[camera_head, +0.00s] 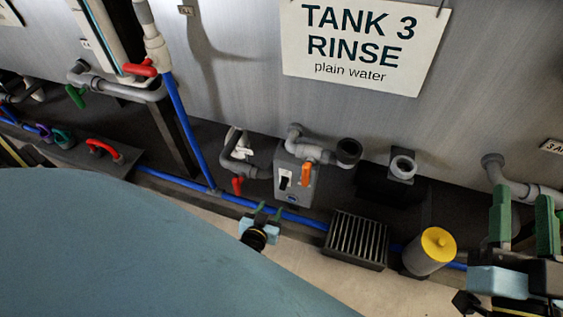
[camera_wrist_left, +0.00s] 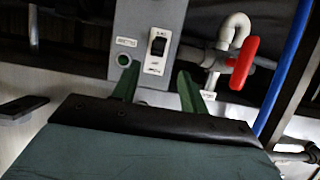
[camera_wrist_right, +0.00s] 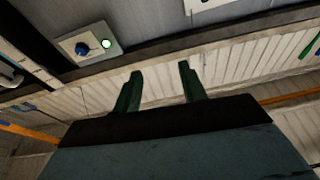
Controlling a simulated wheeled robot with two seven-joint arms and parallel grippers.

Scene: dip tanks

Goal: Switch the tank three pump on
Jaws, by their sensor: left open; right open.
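The grey pump box (camera_head: 296,176) stands under the "TANK 3 RINSE" sign (camera_head: 362,45). Its black rocker switch (camera_head: 286,179) shows on a white plate. In the left wrist view the switch (camera_wrist_left: 158,46) is close up, with a dark green lamp (camera_wrist_left: 124,60) beside it that looks unlit. I cannot tell which way the rocker is set. My left gripper (camera_head: 268,209) is open and empty, just in front of and below the box; its fingers also show in the left wrist view (camera_wrist_left: 157,85), apart from the switch. My right gripper (camera_head: 525,215) is open and empty at the far right.
An orange valve handle (camera_head: 306,172) is right of the switch, and a red handle (camera_head: 238,186) is left of the box. A blue pipe (camera_head: 181,181), a grate (camera_head: 357,240) and a yellow-topped canister (camera_head: 431,251) lie along the floor edge. A lit green lamp (camera_wrist_right: 105,43) shows in the right wrist view.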

